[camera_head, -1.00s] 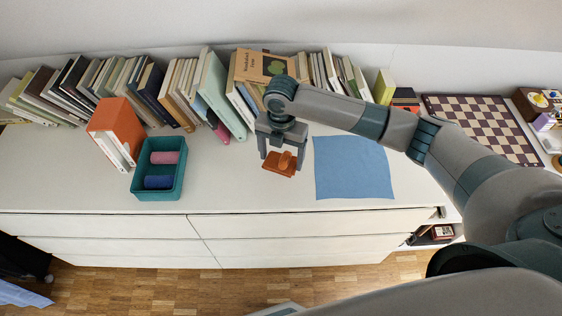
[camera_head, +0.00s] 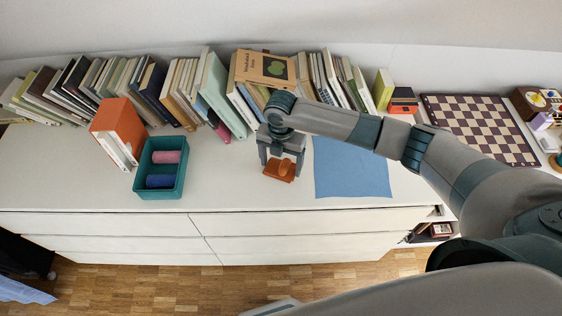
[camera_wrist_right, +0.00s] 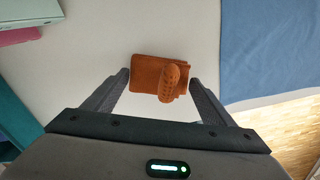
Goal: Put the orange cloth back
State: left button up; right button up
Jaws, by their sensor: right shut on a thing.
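The orange cloth (camera_head: 281,170) is a small folded piece with a raised, rounded fold on top. It is at the middle of the white dresser top (camera_head: 240,190). My right gripper (camera_head: 282,163) points down over it and is shut on it. In the right wrist view the cloth (camera_wrist_right: 160,76) shows between the two fingertips (camera_wrist_right: 159,85). I cannot tell whether the cloth touches the dresser top. The dresser's drawer fronts (camera_head: 300,222) look closed. My left gripper is not in view.
A blue cloth (camera_head: 350,168) lies flat just right of the gripper. A teal box (camera_head: 142,183) with pink and blue rolls and an orange holder (camera_head: 118,120) stand left. Books (camera_head: 214,88) line the wall. A chessboard (camera_head: 480,128) is at the far right.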

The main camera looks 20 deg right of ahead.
jog(key=shift+f, duration=0.1)
jog(key=o, duration=1.1)
notch_tip(320, 180, up, 12)
jog(key=b, duration=0.2)
jog(key=shift+b, duration=0.3)
